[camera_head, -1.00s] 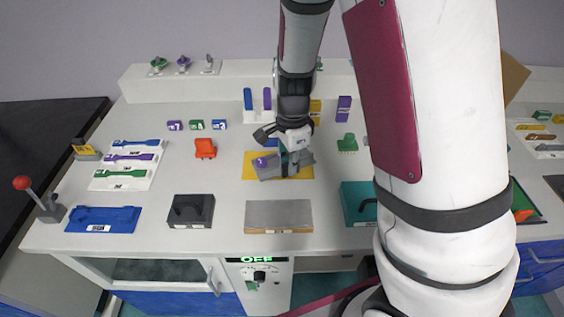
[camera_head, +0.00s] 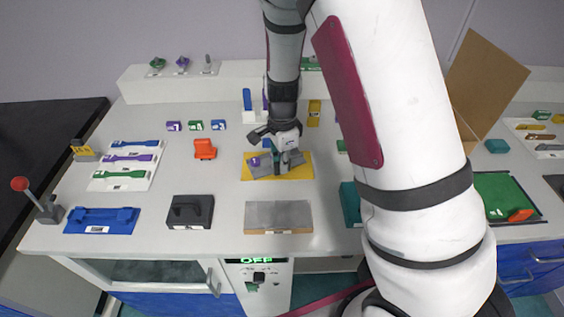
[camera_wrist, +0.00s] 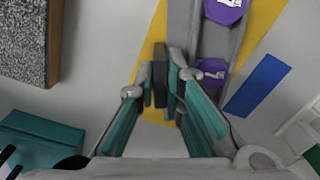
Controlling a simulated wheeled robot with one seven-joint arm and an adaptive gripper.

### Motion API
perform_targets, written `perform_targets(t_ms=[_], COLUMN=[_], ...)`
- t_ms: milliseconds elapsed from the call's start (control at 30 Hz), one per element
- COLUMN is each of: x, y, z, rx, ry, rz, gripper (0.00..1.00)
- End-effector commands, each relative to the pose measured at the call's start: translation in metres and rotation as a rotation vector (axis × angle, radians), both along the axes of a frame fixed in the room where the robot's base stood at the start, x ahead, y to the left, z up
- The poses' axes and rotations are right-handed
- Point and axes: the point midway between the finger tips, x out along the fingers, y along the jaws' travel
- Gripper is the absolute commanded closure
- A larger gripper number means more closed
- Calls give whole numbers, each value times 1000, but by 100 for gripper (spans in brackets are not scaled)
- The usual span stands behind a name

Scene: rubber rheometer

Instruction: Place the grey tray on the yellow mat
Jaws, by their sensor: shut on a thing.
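The grey tray (camera_head: 264,170) is over the yellow mat (camera_head: 304,173) in the head view, with a purple piece at its left end. In the wrist view the tray (camera_wrist: 185,25) runs up the picture over the mat (camera_wrist: 148,58) and carries two round purple pieces with white marks. My gripper (camera_head: 281,163) is shut on the tray's dark upright grip, which sits between the fingertips (camera_wrist: 161,84) in the wrist view. I cannot tell whether the tray's underside touches the mat. My gripper hides part of the tray in the head view.
An orange block (camera_head: 205,149) stands left of the mat. A grey plate (camera_head: 278,216), a black box (camera_head: 190,211) and a teal box (camera_head: 350,203) are nearer the front. A blue strip (camera_wrist: 257,86) lies close beside the mat. The bench between these is clear.

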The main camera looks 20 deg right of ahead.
Motion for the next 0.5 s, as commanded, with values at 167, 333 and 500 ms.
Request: perform_targets(t_ms=[167,333,500], x=[0,0,0], y=[0,0,0], z=[-1,-1,4], rx=[0,0,0], ry=[0,0,-2], rz=[0,0,0], gripper=[70,70,70])
